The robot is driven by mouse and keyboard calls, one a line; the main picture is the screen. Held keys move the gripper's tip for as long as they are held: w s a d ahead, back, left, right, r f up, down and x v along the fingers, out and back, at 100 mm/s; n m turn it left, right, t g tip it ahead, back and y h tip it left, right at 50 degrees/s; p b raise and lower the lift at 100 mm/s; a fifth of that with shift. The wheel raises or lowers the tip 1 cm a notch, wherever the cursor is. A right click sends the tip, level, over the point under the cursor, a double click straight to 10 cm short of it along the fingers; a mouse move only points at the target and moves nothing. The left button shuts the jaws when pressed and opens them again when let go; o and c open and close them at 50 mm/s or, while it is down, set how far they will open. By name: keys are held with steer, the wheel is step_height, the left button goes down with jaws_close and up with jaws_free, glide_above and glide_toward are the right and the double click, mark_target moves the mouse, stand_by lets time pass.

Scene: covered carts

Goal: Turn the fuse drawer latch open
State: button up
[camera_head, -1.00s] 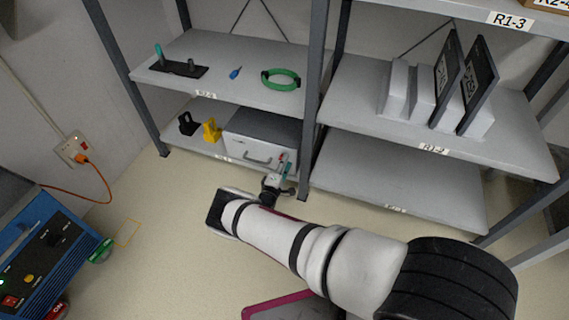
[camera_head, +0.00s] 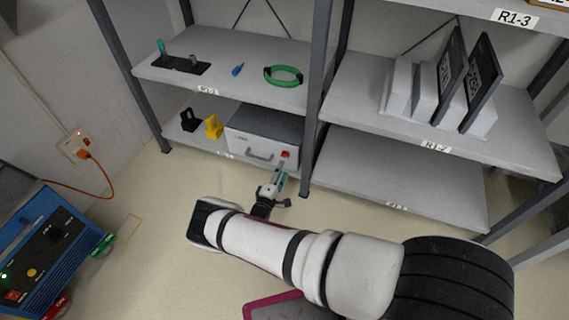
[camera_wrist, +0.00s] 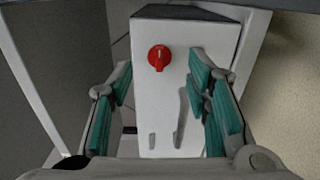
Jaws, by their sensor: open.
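The fuse drawer box (camera_head: 262,137) is a light grey case with a dark top and a front handle (camera_head: 258,155), on the lower left shelf. Its latch is a red knob (camera_head: 286,154) at the right end of the front face. In the wrist view the red latch (camera_wrist: 158,57) shows a pale mark near its top, on the white face. My gripper (camera_head: 280,180) is in front of the box. In the wrist view my gripper (camera_wrist: 165,95) is open and empty, its teal pads on either side of the latch and apart from it.
A shelf post (camera_head: 313,110) stands just right of the box. A yellow item (camera_head: 213,127) and a black item (camera_head: 189,120) sit left of it. A green ring (camera_head: 283,76) lies on the shelf above. The lower right shelf (camera_head: 400,175) is bare.

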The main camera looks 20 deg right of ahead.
steer(key=v, duration=0.5)
steer(key=shift+s+a, duration=0.25)
steer(key=shift+s, duration=0.05)
